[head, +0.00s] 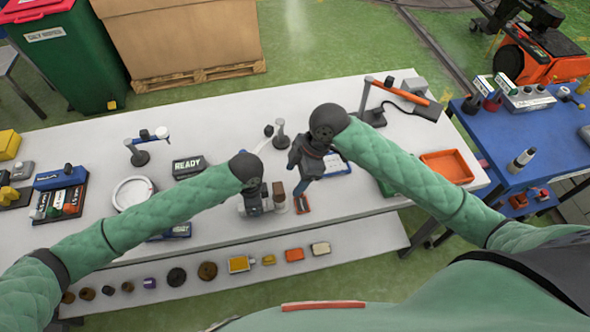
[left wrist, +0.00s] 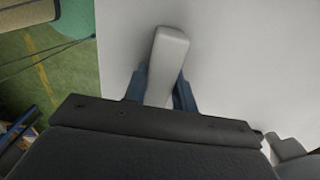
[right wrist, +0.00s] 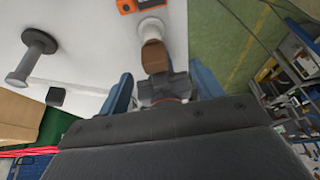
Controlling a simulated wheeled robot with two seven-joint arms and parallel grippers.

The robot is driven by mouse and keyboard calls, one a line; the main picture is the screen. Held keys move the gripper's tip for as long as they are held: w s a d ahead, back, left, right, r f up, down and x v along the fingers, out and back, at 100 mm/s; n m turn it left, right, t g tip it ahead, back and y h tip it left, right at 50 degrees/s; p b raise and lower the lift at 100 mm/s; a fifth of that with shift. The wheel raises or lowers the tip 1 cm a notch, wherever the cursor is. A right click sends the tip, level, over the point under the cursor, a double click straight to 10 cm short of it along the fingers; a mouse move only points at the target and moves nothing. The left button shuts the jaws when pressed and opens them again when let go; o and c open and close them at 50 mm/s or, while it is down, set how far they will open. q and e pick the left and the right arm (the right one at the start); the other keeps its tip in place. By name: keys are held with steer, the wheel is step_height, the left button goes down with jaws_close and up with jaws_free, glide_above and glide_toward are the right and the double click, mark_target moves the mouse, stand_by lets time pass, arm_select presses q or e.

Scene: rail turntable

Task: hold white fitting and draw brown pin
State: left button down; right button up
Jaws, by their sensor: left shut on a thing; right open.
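The white fitting (left wrist: 166,62) is a pale block between my left gripper's blue fingers (left wrist: 160,90), which are shut on it. In the head view my left gripper (head: 256,204) is low over the table front. The brown pin (right wrist: 154,57) points from a white round part (right wrist: 152,28) toward my right gripper (right wrist: 163,88). The pin also shows in the head view (head: 278,190), just right of my left gripper. My right gripper is open, its fingers apart on either side of a dark grey piece near the pin's end. Whether this piece touches them is unclear.
An orange tray (head: 447,167) lies at the table's right. A white ring-shaped dish (head: 133,192) and a READY box (head: 189,167) are left. Grey posts (head: 281,137) and a lamp-like stand (head: 372,115) stand behind. A lower shelf (head: 215,283) holds several small parts.

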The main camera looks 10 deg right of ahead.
mark_target(274, 188)
steer(key=x, duration=0.7)
steer(key=w+x, duration=0.1)
steer(key=x, duration=0.3)
steer(key=shift+a+f, duration=0.15)
steer(key=shift+f, duration=0.2)
steer(key=c, duration=1.2)
steer(key=shift+o, duration=0.2)
steer(key=shift+w+r, duration=0.1)
steer(key=shift+r, duration=0.7)
steer(key=shift+r, duration=2.95)
steer(key=shift+r, duration=0.1)
